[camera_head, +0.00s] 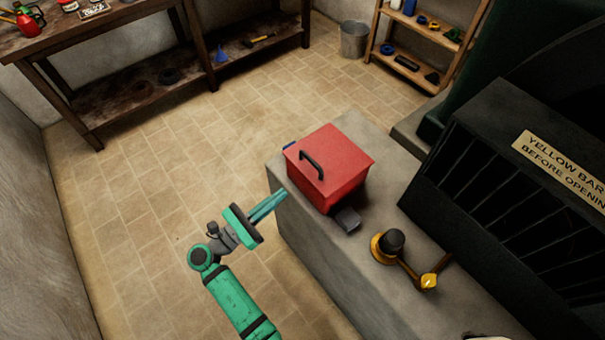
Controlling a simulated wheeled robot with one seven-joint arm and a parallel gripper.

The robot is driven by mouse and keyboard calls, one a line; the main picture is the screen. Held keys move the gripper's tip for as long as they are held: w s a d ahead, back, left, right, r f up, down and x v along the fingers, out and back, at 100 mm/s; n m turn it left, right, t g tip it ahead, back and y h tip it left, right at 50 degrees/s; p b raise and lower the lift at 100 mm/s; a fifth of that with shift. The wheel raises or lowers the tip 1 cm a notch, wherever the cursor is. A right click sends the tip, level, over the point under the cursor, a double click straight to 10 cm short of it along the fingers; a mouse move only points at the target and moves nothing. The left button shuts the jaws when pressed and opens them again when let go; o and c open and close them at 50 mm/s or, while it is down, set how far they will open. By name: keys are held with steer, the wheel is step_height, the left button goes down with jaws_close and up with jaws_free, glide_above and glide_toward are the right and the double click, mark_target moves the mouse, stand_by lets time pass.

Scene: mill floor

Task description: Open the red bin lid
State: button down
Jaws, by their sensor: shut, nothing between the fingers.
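The red bin (335,189) stands on a grey stone block. Its red lid (338,156) looks closed and has a black arched handle (311,165) near its left side. My gripper (283,194) is shut and empty. In the picture its fingertips are just left of the bin, near the block's left edge, and below the lid handle. I cannot tell whether the fingertips touch the block.
The stone block (393,306) also bears a dark grey piece (347,219) by the bin and a brass lever with a black knob (392,241). A black barred housing (520,190) with a yellow sign rises at right. A workbench (95,40) stands far left; the floor between is clear.

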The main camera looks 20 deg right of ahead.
steer(key=r+x, duration=0.1)
steer(key=x, duration=0.9)
steer(key=shift+s+g, duration=0.2)
steer(key=shift+g, duration=0.1)
steer(key=shift+r, duration=0.1)
